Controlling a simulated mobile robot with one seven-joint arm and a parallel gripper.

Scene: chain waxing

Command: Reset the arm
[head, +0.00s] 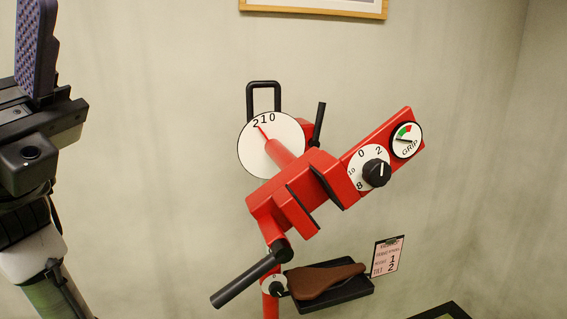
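My arm rises along the left edge in the head view. Part of my gripper (36,50) shows at the upper left: one finger with a dark blue patterned pad pointing up. The other finger is not clearly visible, so I cannot tell how far apart they are. Nothing is seen held in the visible part. My gripper is well left of a red clamp head (280,195) and apart from it.
The red device carries a white dial (252,150), a black knob (377,173), a GRIP gauge (406,140) and a black lever (245,280) reaching left. Below are a brown saddle (322,279) on a black tray and a small sign (387,255). Wall space between arm and device is clear.

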